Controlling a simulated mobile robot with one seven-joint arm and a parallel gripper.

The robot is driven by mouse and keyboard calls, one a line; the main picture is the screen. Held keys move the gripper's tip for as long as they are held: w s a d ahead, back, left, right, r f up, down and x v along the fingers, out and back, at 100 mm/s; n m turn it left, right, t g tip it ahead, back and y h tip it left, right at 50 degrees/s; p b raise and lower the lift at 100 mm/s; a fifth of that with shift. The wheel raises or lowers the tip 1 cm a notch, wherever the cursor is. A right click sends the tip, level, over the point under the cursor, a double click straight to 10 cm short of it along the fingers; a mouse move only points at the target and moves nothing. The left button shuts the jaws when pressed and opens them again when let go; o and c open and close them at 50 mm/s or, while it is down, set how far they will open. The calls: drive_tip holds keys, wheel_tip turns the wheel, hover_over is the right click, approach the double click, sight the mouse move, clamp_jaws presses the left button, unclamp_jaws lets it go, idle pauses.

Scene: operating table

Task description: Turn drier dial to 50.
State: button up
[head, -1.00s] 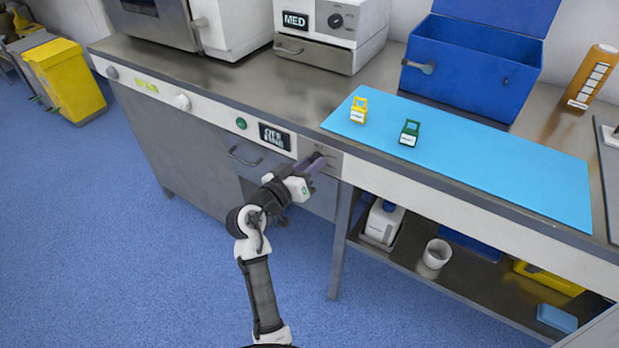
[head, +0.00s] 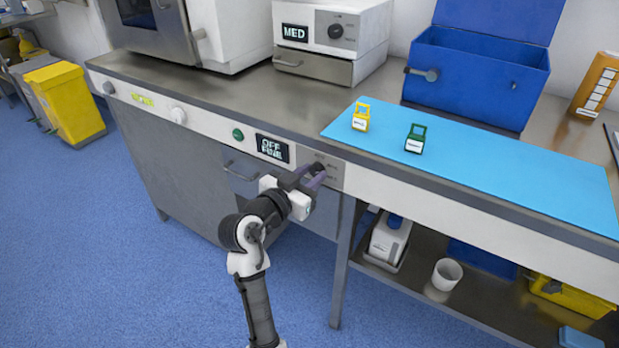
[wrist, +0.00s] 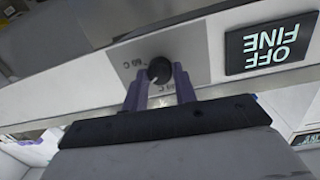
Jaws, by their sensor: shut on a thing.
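The dial (head: 318,168) is a small black knob on a grey plate in the bench's front panel, right of a display. In the wrist view the dial (wrist: 159,71) sits between the purple fingertips of my gripper (wrist: 160,76), with a light pointer mark. Small "C" labels show around it, one seemingly 60 C; the others are hard to read. My gripper (head: 314,177) is shut on the dial. The display (head: 272,148) reads OFF above FINE; it also shows upside down in the wrist view (wrist: 270,43).
A drawer handle (head: 240,170) is below. A blue mat (head: 480,170) lies above on the bench, with yellow and green tagged items. An open shelf is at lower right.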

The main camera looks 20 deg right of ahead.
drive_tip(key=shift+r, duration=0.1)
drive_tip(key=o, duration=1)
drive_tip(key=b+v, duration=0.1)
drive_tip(key=v, duration=1.2)
drive_tip(key=shift+s+a+b, duration=0.3)
